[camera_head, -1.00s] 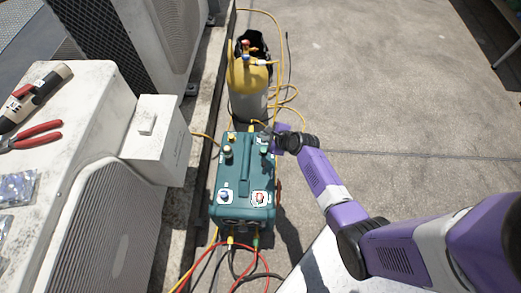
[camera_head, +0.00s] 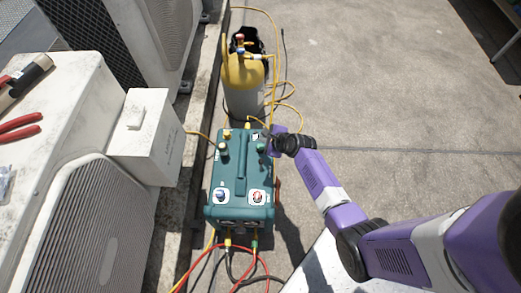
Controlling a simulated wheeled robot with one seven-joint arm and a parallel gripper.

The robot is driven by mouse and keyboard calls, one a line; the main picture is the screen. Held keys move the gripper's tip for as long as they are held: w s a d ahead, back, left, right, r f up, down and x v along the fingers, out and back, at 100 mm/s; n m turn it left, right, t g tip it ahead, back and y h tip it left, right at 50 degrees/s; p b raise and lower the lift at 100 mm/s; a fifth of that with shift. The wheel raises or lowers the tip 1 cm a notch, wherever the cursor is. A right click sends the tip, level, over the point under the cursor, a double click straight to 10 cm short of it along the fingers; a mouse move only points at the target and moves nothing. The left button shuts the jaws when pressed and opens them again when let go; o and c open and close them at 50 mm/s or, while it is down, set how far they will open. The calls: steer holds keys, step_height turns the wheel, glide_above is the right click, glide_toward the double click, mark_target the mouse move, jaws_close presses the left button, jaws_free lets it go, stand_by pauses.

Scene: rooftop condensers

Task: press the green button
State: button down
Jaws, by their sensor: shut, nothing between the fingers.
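A teal box-shaped machine (camera_head: 241,177) stands on the ground left of centre. A small green button or knob (camera_head: 261,148) is on its top at the far right corner. A pale knob (camera_head: 223,147) and a yellow one (camera_head: 227,134) are at its far left; a blue knob (camera_head: 220,196) and a red one (camera_head: 257,197) are at its near end. My gripper (camera_head: 267,141) is shut and empty, above or beside the far right corner, close to the green one. I cannot tell whether it touches it. The fingertips are small and partly unclear.
A yellow-topped cylinder (camera_head: 244,82) with hoses stands behind the machine. White condenser units (camera_head: 60,120) fill the left, with red-handled pliers (camera_head: 17,128) on top. Red, yellow and black hoses (camera_head: 235,268) lie in front. The concrete on the right (camera_head: 400,90) is clear.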

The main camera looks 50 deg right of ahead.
mark_target(259, 145)
steer(key=shift+f+b, duration=1.05)
steer(key=shift+f, duration=0.8)
steer(key=shift+f, duration=0.1)
stand_by(0.5)
steer(key=shift+f, duration=0.3)
steer(key=shift+f+b, duration=0.8)
steer(key=shift+f, duration=0.1)
stand_by(0.9)
steer(key=shift+r, duration=0.1)
steer(key=shift+r+p, duration=1.2)
steer(key=shift+p, duration=0.15)
steer(key=shift+r, duration=0.1)
step_height(259, 145, up, 5)
steer(key=p, duration=0.5)
